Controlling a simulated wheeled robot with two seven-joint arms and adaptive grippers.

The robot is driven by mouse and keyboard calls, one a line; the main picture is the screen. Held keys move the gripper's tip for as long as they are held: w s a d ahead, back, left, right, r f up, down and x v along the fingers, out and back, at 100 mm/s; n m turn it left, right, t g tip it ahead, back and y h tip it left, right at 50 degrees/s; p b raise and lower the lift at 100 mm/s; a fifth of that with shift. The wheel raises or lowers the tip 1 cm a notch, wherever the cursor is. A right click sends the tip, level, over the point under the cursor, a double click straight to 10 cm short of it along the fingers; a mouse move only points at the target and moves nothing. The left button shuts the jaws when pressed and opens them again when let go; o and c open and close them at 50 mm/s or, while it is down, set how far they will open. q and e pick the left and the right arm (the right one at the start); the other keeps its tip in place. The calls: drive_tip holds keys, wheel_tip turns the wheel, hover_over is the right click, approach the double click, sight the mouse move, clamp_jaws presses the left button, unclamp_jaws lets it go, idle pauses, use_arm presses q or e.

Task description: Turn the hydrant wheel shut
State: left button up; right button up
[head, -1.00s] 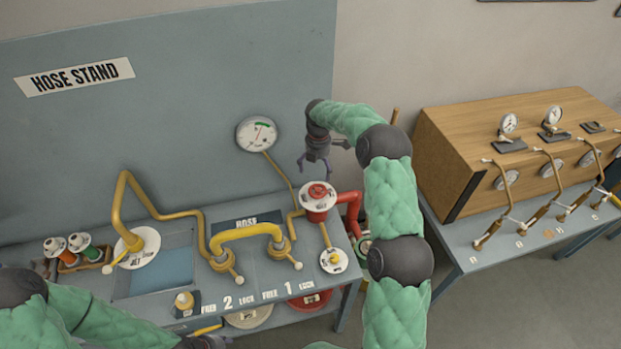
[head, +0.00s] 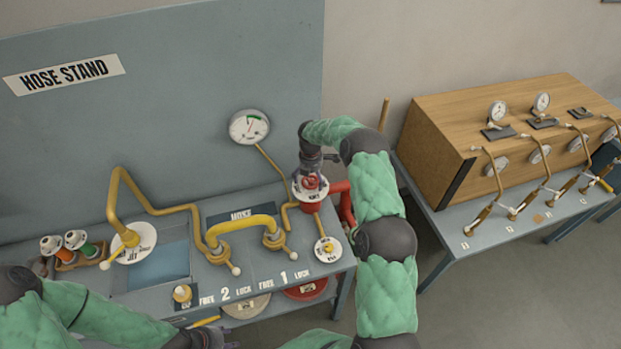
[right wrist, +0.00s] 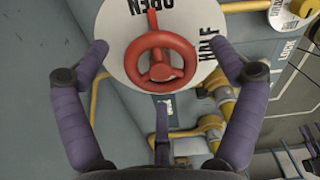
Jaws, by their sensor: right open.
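The red hydrant wheel (right wrist: 160,62) sits on a white dial plate (right wrist: 118,58) marked OPEN and HALF in the right wrist view. In the head view the hydrant (head: 312,204) is a red post at the right end of the hose stand, its wheel (head: 311,182) partly covered by my gripper. My right gripper (head: 310,168) is just above the wheel. In the right wrist view its purple fingers (right wrist: 162,58) are open, one on each side of the wheel; I cannot tell if they touch anything. My left gripper (head: 215,340) is low at the bottom edge, away from the hydrant.
A pressure gauge (head: 249,127) stands behind the hydrant. Yellow pipes (head: 243,226) and a small DRAIN valve (head: 328,249) are near it on the stand (head: 150,306).

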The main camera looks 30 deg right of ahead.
drive_tip(key=c, duration=1.2)
drive_tip(key=shift+o, duration=0.2)
